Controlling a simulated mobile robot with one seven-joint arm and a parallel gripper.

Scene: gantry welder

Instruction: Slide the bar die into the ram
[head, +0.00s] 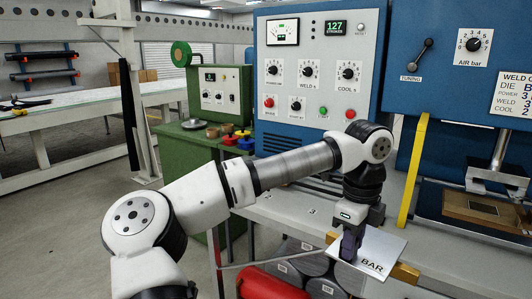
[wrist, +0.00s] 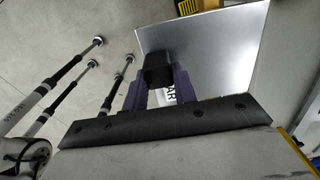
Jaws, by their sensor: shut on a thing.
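The bar die is a flat silver plate marked BAR (head: 385,248), at the lower right of the head view, in front of the bench edge. My gripper (head: 350,246) is shut on it from above. In the wrist view the purple fingers of my gripper (wrist: 160,88) close on a black block at the edge of the plate (wrist: 215,55). The ram (head: 497,178) is a bright rod with a silver bracket at the far right of the head view, above a brown block (head: 487,211). The die is apart from the ram, to its left and lower.
Brass-coloured pieces (head: 405,274) show beside the plate; I cannot tell what they belong to. A yellow upright strip (head: 413,170) stands between the die and the ram. The blue control cabinet (head: 320,75) stands behind. A red cylinder (head: 270,284) and grey drums are below.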

